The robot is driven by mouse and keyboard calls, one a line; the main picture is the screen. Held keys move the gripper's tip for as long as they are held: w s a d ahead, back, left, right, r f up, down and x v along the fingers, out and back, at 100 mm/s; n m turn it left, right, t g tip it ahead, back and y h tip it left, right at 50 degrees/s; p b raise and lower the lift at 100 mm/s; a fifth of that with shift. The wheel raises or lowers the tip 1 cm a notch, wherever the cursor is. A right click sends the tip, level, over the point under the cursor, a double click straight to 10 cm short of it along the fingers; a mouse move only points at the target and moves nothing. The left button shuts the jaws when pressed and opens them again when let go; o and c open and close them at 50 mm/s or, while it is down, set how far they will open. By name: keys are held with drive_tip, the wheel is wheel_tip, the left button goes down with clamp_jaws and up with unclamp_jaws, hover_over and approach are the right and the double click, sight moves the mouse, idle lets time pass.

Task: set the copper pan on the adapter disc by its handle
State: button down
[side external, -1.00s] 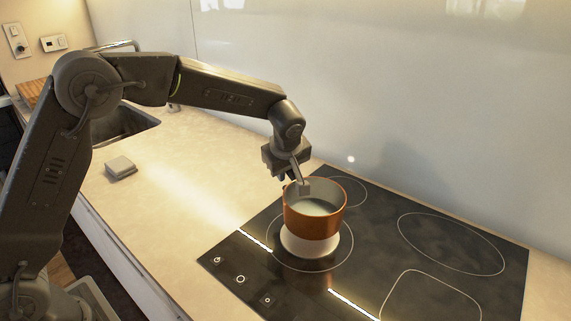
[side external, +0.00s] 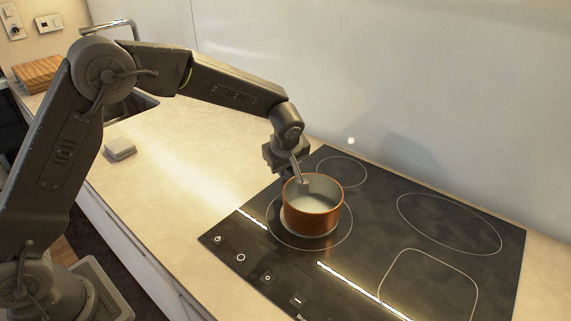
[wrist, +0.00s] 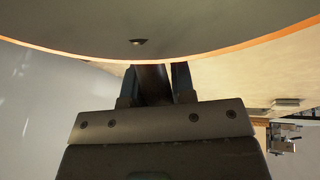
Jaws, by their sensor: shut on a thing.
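The copper pan (side external: 312,217), with pale contents inside, is upright over the front-left ring of the hob. Its orange rim (wrist: 225,51) crosses the top of the wrist view. My gripper (side external: 302,184) is at the pan's back-left side and is shut on the pan's handle. In the wrist view, the fingers (wrist: 162,82) close just below the rim. The light adapter disc is almost wholly hidden under the pan, and I cannot tell whether the pan touches it.
The black hob (side external: 370,232) has other rings, free of objects, to the right and behind. A small grey block (side external: 120,148) lies on the pale counter (side external: 185,165) at left. The back wall (side external: 400,90) stands close behind the hob.

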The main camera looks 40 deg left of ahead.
drive_tip(key=shift+f, duration=0.2)
idle(0.6)
drive_tip(key=c, duration=0.9)
unclamp_jaws()
drive_tip(key=shift+o, duration=0.2)
drive_tip(key=shift+f, duration=0.15)
